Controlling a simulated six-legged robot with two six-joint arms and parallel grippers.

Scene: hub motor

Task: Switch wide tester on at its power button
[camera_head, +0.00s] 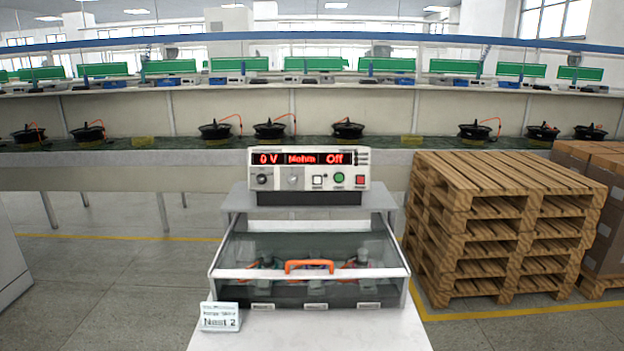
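The wide tester (309,198) stands in the middle of the view on a grey shelf, with its front panel facing me. Its lit red display (302,158) reads "0 V", "Mohm" and "Off". Below the display are two round knobs, a white square button (318,181), a round green button (339,178) and a red square button (360,181). The labels are too small to read, so I cannot tell which one is the power button. Neither of my grippers is in view.
Below the tester is a clear-lidded box (232,260) with an orange handle (309,266). A "Nest 2" sign (220,316) stands at its front left. Stacked wooden pallets (500,215) and cardboard boxes are at right. Behind runs a conveyor line with hub motors (215,131).

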